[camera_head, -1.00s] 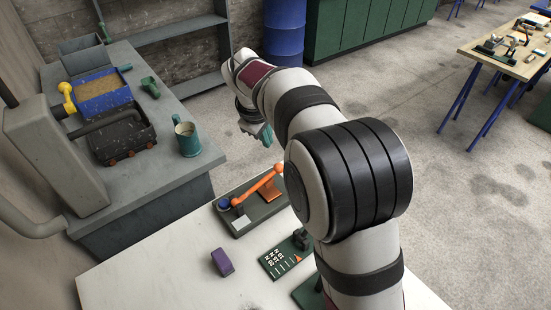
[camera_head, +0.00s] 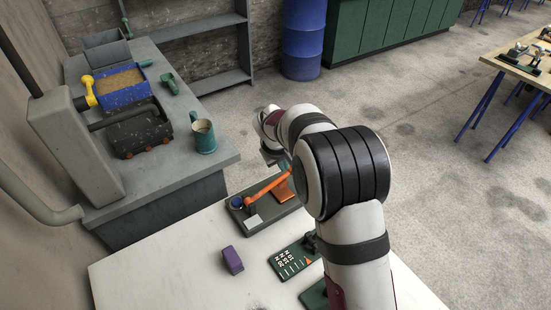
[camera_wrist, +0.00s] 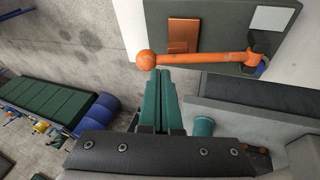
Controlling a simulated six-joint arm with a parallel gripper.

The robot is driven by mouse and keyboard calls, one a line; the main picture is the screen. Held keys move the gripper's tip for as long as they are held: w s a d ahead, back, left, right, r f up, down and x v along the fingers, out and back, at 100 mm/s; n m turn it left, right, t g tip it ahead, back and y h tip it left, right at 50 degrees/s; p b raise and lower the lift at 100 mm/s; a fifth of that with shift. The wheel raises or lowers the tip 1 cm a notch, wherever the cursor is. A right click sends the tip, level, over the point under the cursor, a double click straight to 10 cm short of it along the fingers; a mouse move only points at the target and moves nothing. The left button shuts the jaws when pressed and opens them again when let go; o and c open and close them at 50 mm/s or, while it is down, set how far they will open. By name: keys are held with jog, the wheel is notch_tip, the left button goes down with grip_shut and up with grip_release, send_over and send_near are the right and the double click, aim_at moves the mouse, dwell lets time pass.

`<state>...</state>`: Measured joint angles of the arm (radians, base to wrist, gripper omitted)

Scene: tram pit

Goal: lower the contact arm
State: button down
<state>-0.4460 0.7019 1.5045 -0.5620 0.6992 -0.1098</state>
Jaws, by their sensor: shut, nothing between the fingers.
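The contact arm (camera_head: 268,187) is an orange bar on a dark grey-green base (camera_head: 270,213) on the white table. It slants up from a pivot by a blue cap to its free end, which my arm partly hides in the head view. In the wrist view the contact arm (camera_wrist: 205,58) ends in an orange ball, and a copper-orange plate (camera_wrist: 183,34) lies on the base beside it. My gripper (camera_wrist: 159,73) has its teal fingers together and empty, with the tips close beside the ball. I cannot tell whether they touch it.
A purple block (camera_head: 232,260) and a green panel with white markings (camera_head: 292,262) lie on the white table (camera_head: 180,265). A grey bench (camera_head: 205,168) at the left holds a teal mug (camera_head: 203,137) and a black wagon (camera_head: 138,134). The table's left part is clear.

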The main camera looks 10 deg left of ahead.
jog(key=shift+w+d+f, duration=0.25)
jog(key=shift+d, duration=0.05)
jog(key=shift+f, duration=0.1)
jog(key=shift+w+d+f, duration=0.25)
jog(key=shift+f, duration=0.4)
jog(key=shift+w+d+f, duration=0.2)
jog(key=shift+f, duration=0.4)
jog(key=shift+w+d+f, duration=0.25)
jog(key=shift+f, duration=0.4)
